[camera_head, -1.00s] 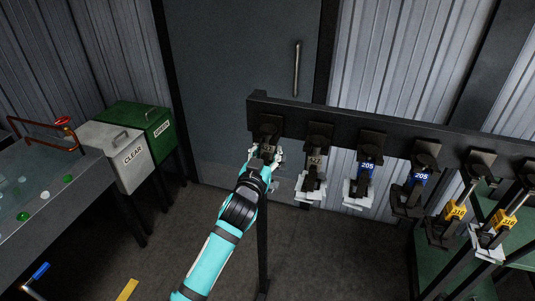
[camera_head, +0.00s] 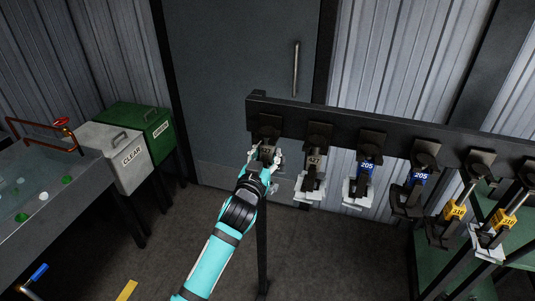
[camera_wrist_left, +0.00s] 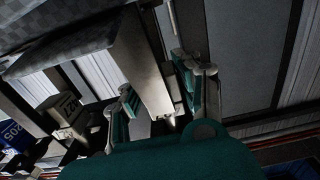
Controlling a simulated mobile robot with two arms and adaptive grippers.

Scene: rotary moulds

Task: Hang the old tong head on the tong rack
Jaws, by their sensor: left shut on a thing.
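The tong rack is a long dark rail (camera_head: 345,120) with a row of dark hooks, seen in the head view. My left gripper (camera_head: 266,160) is at the leftmost hook (camera_head: 269,126), its fingers on either side of the old tong head (camera_head: 266,153), which is mostly hidden by the hand. In the left wrist view a grey tapering piece of it (camera_wrist_left: 143,65) lies between the finger pads of my left gripper (camera_wrist_left: 158,95). I cannot tell whether the hook bears its weight. My right gripper is not in view.
A door is behind.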

